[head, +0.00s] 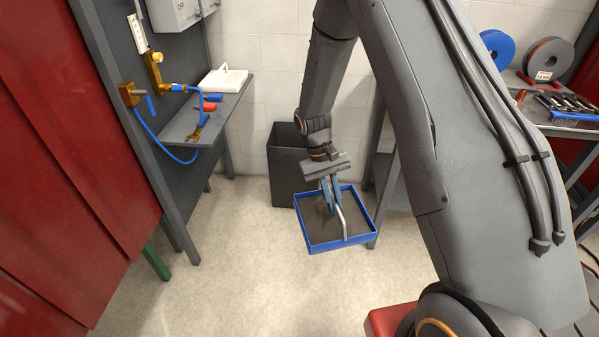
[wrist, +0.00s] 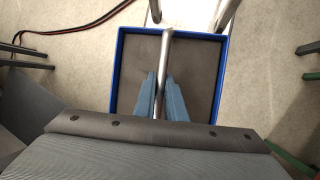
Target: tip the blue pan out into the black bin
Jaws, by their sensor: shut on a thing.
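The blue pan (head: 312,247) is a shallow square tray with dark grey-brown contents. It hangs roughly level in the air in front of the black bin. My gripper (head: 331,197) is shut on the pan's metal handle, which arches over the pan. In the wrist view my gripper's blue fingers (wrist: 160,95) pinch the handle bar, and the pan (wrist: 114,80) lies below them. The black bin (head: 284,172) is a tall, open-topped box on the floor by the back wall, behind and left of the pan. My arm hides part of its right side, and its inside is not clearly seen.
A grey bench (head: 185,125) with a valve, blue hose and tools stands left of the bin. A red curtain (head: 70,130) hangs at the far left. A tool table (head: 570,125) with reels is at the right. The floor (head: 220,270) in front is clear.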

